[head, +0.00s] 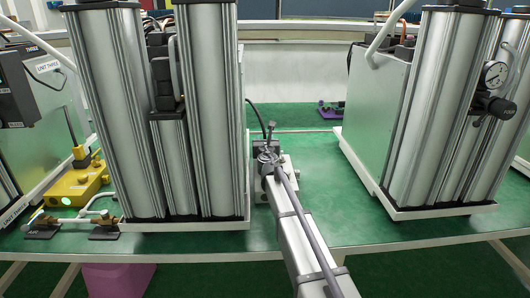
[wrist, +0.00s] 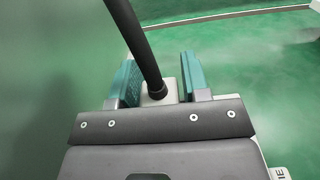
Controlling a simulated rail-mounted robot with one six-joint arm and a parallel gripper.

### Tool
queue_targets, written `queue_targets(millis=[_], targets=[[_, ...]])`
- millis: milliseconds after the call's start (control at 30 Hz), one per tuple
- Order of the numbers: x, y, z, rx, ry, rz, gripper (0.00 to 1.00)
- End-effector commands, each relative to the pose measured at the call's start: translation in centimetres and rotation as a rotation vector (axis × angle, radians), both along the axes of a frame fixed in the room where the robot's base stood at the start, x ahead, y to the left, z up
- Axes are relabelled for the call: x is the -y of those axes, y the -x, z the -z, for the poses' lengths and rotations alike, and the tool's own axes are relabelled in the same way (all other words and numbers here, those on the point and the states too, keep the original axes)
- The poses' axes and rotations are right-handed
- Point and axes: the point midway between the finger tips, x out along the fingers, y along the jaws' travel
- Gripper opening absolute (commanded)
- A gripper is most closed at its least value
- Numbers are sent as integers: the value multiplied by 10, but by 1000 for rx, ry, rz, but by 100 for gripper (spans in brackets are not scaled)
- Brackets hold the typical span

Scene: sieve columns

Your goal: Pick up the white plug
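The white plug (wrist: 173,89) is a small whitish block between my two teal fingers in the wrist view. A thick black cable (wrist: 137,40) runs up from it and hides part of it. In the head view my gripper (head: 267,156) is low over the green bench, between the two column units. The black cable (head: 255,113) curves up beside it; the plug cannot be made out there.
A left unit of silver columns (head: 212,110) stands close beside my arm. A right column unit (head: 430,110) with a pressure gauge (head: 494,74) stands farther off. A yellow box (head: 75,187) is at the far left. The green bench (head: 325,215) is clear between my arm and the right unit.

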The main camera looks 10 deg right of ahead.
Motion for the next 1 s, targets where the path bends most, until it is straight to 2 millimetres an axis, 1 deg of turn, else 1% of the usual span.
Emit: queue_targets(millis=[33, 67, 333, 533, 600, 667, 767, 900, 1000], targets=[[0, 0, 0, 0, 0, 0, 38], [0, 0, 0, 0, 0, 0, 35], [0, 0, 0, 0, 0, 0, 9], [0, 0, 0, 0, 0, 0, 9], [0, 0, -4, 0, 0, 0, 8], [0, 0, -11, 0, 0, 0, 8], [0, 0, -30, 0, 0, 0, 8], [0, 0, -66, 0, 0, 0, 8], [0, 0, -89, 0, 0, 0, 8]])
